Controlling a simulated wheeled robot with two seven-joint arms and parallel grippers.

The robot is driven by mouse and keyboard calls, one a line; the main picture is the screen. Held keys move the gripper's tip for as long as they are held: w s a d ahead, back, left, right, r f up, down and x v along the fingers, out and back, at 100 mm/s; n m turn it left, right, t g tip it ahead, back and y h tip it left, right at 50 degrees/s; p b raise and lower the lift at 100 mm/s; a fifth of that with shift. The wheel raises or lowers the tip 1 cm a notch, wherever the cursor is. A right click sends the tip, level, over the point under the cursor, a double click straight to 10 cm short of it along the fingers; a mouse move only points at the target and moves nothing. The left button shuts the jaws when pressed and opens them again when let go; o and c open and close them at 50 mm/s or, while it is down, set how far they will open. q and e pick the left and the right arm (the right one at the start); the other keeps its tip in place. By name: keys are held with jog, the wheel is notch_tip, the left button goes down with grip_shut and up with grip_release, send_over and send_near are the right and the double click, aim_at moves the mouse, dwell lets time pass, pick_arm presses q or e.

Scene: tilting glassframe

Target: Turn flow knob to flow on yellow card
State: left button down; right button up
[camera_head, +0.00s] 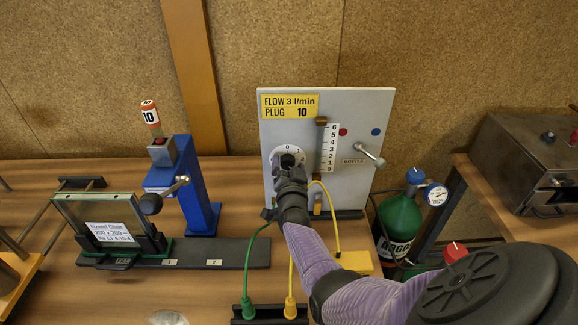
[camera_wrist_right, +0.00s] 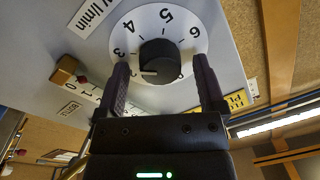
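The yellow card (camera_head: 289,106) at the panel's top left reads FLOW 3 l/min, PLUG 10. The black flow knob (camera_wrist_right: 160,60) sits on a white numbered dial (camera_wrist_right: 152,22) on the grey panel (camera_head: 350,112). My left gripper is not in view.
A flow scale (camera_head: 328,148) and a metal lever (camera_head: 370,155) are right of the dial. A blue stand (camera_head: 190,185) and glass frame (camera_head: 108,220) stand left. A green argon bottle (camera_head: 400,222) stands right. Green and yellow plugs (camera_head: 290,308) are in front.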

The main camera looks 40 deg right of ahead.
jog(key=shift+s+a+p, duration=0.2)
jog(key=shift+s+p, duration=0.05)
jog(key=shift+p, duration=0.05)
jog(key=p+v, duration=0.3)
jog(key=v, duration=0.6)
jog(key=shift+s+a, duration=0.1)
